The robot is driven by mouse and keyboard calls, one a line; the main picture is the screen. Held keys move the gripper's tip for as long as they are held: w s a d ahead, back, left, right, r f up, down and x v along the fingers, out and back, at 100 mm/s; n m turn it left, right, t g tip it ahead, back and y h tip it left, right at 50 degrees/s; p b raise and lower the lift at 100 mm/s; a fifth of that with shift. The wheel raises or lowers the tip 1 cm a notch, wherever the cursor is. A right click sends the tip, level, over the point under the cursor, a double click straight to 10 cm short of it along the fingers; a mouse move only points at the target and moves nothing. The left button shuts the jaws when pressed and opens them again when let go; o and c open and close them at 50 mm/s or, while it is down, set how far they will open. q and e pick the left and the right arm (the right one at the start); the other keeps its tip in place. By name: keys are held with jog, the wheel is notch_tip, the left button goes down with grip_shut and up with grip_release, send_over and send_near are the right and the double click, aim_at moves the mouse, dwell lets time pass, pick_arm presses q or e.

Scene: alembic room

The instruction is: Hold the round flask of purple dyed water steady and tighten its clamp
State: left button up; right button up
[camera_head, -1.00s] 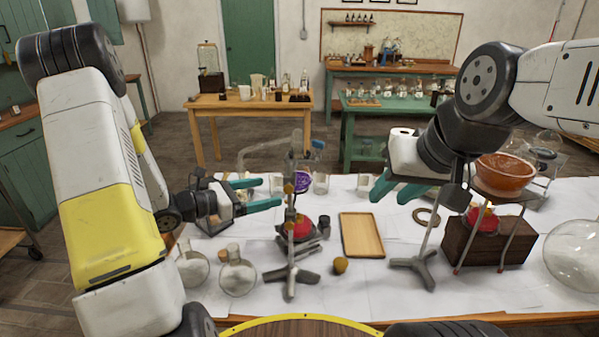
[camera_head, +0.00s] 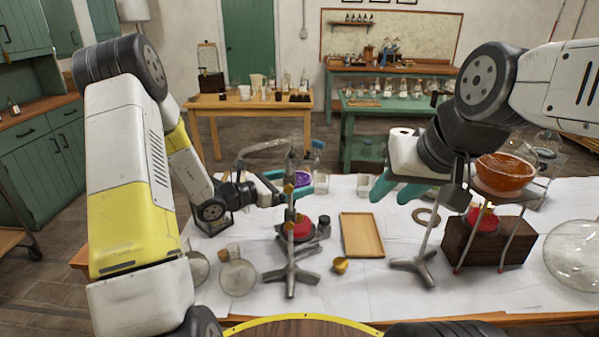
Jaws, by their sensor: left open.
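The round flask of purple dyed water (camera_head: 304,179) is on the metal stand (camera_head: 291,240), partly hidden by the rod and clamp parts. The clamp, with brass-coloured parts (camera_head: 289,188), sits on the rod; how tight it is cannot be seen. My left gripper (camera_head: 297,181) is open at the flask, one teal finger at its upper left and the other crossing low near the rod. Whether the fingers touch the glass I cannot tell. My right gripper (camera_head: 386,202) is open and empty, to the right of the flask, its fingers pointing down and left.
A red burner (camera_head: 299,229) is at the stand. A wooden tray (camera_head: 362,236) and a small yellow-brown object (camera_head: 340,265) lie to the right. An orange bowl (camera_head: 505,174) sits on a tripod at right.

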pick_arm(q)
jog(key=shift+d, duration=0.15)
jog(key=c, duration=1)
pick_arm(e)
jog(key=shift+c, duration=0.4)
pick_arm(q)
jog(key=shift+w, duration=0.1)
pick_arm(e)
notch_tip(320, 180, up, 9)
jog(key=n+g+y, duration=0.1)
jog(key=n+g, duration=0.3)
jog(key=n, duration=0.6)
send_over(318, 141)
jog(key=s+d, duration=0.3)
jog(key=d, duration=0.1)
jog(key=shift+t+y, duration=0.3)
jog(key=x, duration=1.1)
jog(key=shift+w+f, duration=0.15)
jog(key=shift+f, duration=0.25)
grip_shut()
